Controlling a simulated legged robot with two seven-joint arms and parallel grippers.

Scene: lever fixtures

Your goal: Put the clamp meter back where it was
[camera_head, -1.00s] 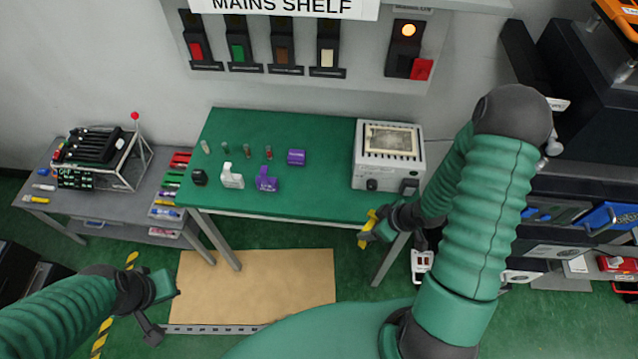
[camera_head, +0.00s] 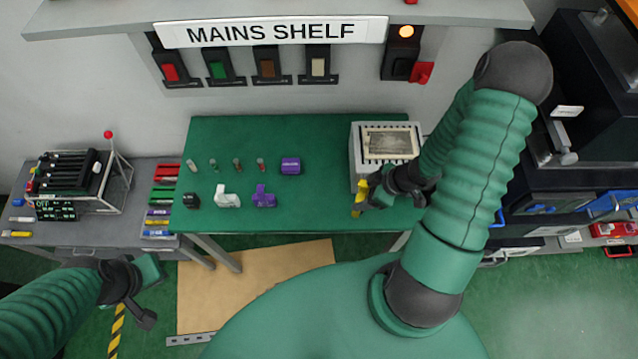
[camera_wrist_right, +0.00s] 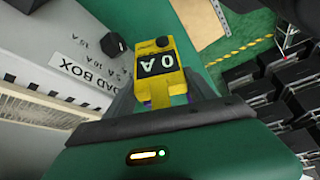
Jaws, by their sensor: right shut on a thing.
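The yellow clamp meter (camera_head: 359,197) is in my right gripper (camera_head: 367,192), in front of the grey load box near the right end of the green table. The right wrist view shows the clamp meter (camera_wrist_right: 158,68) between the fingers, its dark display reading "0 A" upside down. My right gripper is shut on it. My left gripper (camera_head: 150,290) hangs low at the left, in front of the table and away from all objects. Its jaws look apart with nothing between them.
The green table (camera_head: 320,165) carries several small cylinders, a white piece (camera_head: 228,197), purple pieces (camera_head: 264,197) and the load box (camera_head: 385,150). A grey side table (camera_head: 110,230) stands left. The mains shelf (camera_head: 270,35) overhangs the back.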

